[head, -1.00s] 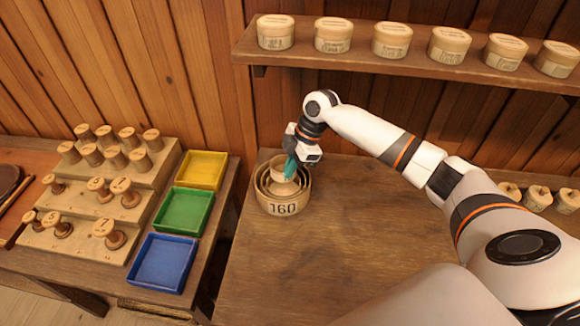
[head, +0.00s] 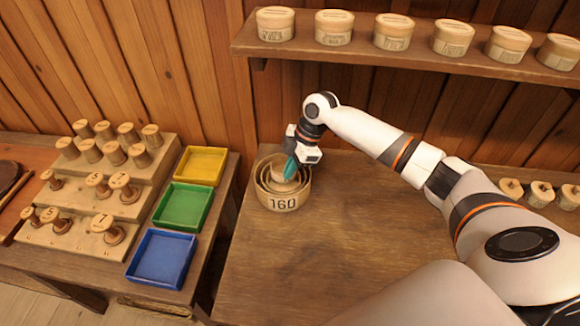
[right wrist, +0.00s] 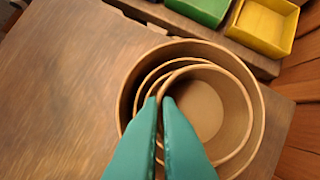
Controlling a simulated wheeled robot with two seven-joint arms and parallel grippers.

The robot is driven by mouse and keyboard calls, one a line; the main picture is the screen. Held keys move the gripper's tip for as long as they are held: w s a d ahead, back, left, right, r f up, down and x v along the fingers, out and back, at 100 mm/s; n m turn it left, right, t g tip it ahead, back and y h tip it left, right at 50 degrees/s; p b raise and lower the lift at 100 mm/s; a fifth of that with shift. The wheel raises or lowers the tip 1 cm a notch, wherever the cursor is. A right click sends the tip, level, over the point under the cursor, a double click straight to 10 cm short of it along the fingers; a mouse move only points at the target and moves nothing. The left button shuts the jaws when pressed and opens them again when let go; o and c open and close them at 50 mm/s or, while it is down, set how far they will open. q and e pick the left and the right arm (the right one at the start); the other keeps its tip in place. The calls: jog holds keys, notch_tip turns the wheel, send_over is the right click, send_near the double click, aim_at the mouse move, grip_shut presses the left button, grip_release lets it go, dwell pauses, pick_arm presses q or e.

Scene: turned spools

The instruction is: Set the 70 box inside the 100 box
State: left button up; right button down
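The round wooden 160 box (head: 284,204) stands on the bench with smaller round boxes nested in it. The innermost, which I take as the 70 box (right wrist: 205,112), sits within these rings and is empty. A ring close around it (right wrist: 149,78) seems to be the 100 box; its number is hidden. My right gripper (right wrist: 161,99), with teal fingers, is shut on the 70 box's wall, pointing down into the nest. It also shows in the head view (head: 290,172). Whether the 70 box rests on the floor below is hidden. My left gripper is not in view.
Yellow (head: 201,166), green (head: 183,207) and blue (head: 161,260) trays and a stepped rack of spools (head: 110,190) stand left. A wall shelf (head: 400,58) with several lidded boxes hangs above my arm.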

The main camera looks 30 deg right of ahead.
jog(key=shift+f, duration=0.25)
dwell(0.4)
jog(key=shift+f+b, duration=0.45)
jog(key=shift+f, duration=0.25)
jog(key=shift+f, duration=0.2)
dwell(0.4)
jog(key=c, duration=1.2)
grip_release()
jog(key=shift+o, duration=0.2)
jog(key=shift+r+p, duration=0.15)
jog(key=shift+p, duration=0.15)
jog(key=shift+r+p, duration=0.5)
jog(key=shift+r, duration=0.15)
